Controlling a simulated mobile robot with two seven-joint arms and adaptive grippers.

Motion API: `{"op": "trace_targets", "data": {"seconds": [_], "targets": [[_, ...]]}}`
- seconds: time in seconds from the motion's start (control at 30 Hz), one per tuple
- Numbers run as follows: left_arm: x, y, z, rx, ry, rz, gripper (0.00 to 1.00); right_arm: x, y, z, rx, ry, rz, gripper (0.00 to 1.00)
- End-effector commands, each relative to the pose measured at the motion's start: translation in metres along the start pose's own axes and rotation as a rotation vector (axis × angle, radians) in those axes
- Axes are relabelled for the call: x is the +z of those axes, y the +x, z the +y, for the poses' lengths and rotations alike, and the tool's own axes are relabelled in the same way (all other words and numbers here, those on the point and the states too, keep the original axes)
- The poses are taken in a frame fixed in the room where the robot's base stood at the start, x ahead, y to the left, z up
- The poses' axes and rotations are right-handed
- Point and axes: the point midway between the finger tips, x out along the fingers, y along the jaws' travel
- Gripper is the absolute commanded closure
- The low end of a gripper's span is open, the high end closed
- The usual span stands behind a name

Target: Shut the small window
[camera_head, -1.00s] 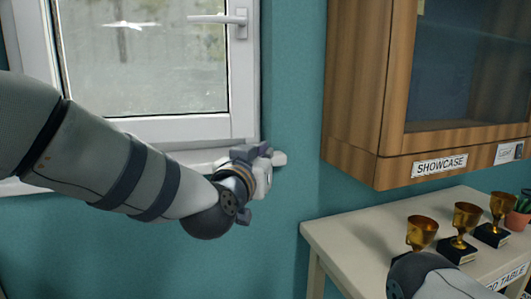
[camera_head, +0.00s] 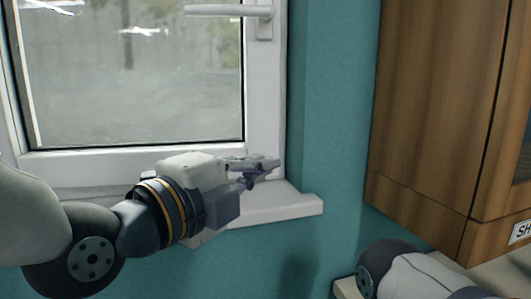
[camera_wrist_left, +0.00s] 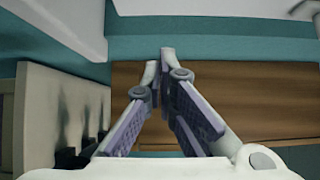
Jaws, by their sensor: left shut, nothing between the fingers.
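The small window (camera_head: 130,80) has a white frame and clear glass and fills the upper left of the head view. Its white handle (camera_head: 225,10) points left, level, near the top edge. I cannot tell whether the sash sits flush in its frame. My left gripper (camera_head: 264,168) is above the white sill (camera_head: 285,207), in front of the frame's lower right corner, pointing right. Its fingers are shut and empty; the wrist view also shows them together (camera_wrist_left: 160,60). I cannot tell whether they touch the frame. My right gripper is out of view.
A wooden showcase cabinet (camera_head: 425,120) hangs on the teal wall to the right. A strip of bare wall (camera_head: 330,100) lies between window and cabinet.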

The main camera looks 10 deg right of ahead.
Motion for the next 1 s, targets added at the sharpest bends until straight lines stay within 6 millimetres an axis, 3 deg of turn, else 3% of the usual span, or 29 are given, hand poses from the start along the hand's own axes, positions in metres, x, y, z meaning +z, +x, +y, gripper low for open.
{"op": "trace_targets", "data": {"seconds": [0.2,0.3,0.5,0.87,1.0], "targets": [[0.001,0.048,0.003,0.001,-0.008,0.0,1.0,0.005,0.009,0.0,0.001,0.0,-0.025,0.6],[0.016,0.059,0.004,0.002,-0.011,-0.004,1.0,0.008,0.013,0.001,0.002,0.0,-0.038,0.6],[0.028,0.071,0.001,0.0,-0.007,-0.003,1.0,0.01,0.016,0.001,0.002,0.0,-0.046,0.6],[0.03,0.073,0.0,-0.001,-0.005,-0.002,1.0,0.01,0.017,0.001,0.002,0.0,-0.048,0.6],[0.045,0.091,0.008,0.001,-0.014,0.002,1.0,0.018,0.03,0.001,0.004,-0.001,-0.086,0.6]]}}
